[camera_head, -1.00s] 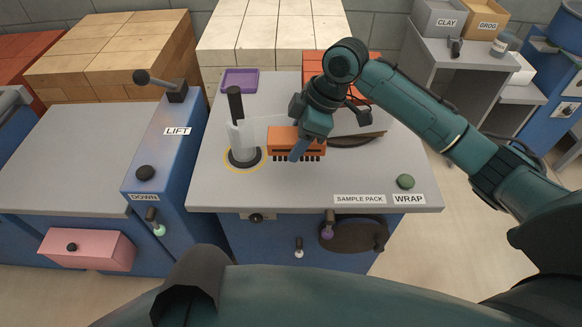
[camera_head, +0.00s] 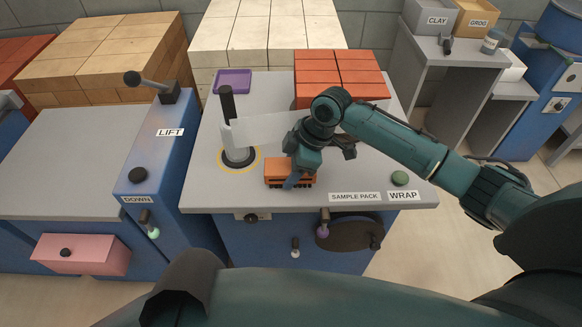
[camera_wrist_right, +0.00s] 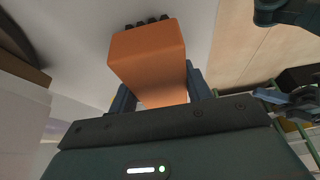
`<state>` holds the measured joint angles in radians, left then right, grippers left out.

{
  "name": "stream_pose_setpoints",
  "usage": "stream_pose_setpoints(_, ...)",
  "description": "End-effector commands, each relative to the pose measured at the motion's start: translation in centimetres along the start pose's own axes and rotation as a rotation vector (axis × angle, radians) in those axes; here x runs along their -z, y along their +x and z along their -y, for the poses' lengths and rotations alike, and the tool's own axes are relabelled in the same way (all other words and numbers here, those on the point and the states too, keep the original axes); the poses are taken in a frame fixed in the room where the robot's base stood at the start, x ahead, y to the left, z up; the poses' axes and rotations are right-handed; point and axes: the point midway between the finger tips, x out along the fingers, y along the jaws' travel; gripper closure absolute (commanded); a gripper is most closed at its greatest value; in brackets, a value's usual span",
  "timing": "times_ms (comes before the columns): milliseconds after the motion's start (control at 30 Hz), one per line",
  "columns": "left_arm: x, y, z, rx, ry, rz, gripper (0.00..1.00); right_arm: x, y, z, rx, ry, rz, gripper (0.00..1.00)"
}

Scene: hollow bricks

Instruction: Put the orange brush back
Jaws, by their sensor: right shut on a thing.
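The orange brush (camera_head: 278,172) is a block with dark bristles, over the front part of the grey table (camera_head: 205,185). My right gripper (camera_head: 294,178) is shut on it from above, and its finger hides part of the brush's face. In the right wrist view the brush (camera_wrist_right: 150,62) sits between the two fingers of my gripper (camera_wrist_right: 160,92), bristles at its far end. I cannot tell whether the bristles touch the table. My left gripper is out of view.
A post (camera_head: 229,110) with a white film sheet stands left of the brush. An orange brick stack (camera_head: 340,70) and a purple tray (camera_head: 233,80) are behind. The blue LIFT unit (camera_head: 160,160) stands left.

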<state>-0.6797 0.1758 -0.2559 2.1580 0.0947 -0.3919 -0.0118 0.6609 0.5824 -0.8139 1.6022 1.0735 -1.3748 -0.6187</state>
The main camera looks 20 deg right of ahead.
Motion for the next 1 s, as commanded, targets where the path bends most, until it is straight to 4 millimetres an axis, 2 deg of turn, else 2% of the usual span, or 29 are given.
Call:
stream_pose_setpoints(33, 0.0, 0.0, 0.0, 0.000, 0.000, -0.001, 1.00, -0.1, 0.2, 0.0, 0.000, 0.000, 0.000, 0.72)
stream_pose_setpoints(67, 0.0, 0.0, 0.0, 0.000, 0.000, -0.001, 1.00, -0.1, 0.2, 0.0, 0.001, 0.000, 0.000, 0.50)
stream_pose_setpoints(300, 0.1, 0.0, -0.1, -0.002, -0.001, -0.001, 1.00, -0.1, 0.2, 0.0, 0.001, 0.000, 0.000, 0.31)
stream_pose_setpoints(567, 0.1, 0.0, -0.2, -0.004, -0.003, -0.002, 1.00, -0.1, 0.1, 0.0, 0.000, 0.000, 0.000, 0.29)
stream_pose_setpoints(667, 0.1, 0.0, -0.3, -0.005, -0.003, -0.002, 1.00, 0.0, -0.6, 0.0, 0.000, 0.000, 0.001, 0.29)
stream_pose_setpoints(767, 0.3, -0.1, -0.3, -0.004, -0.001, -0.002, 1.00, 0.0, -2.1, -0.1, -0.003, 0.000, 0.000, 0.29)
stream_pose_setpoints(1000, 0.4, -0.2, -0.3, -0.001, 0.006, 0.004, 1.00, 0.0, -7.3, -0.1, -0.003, -0.001, 0.001, 0.29)
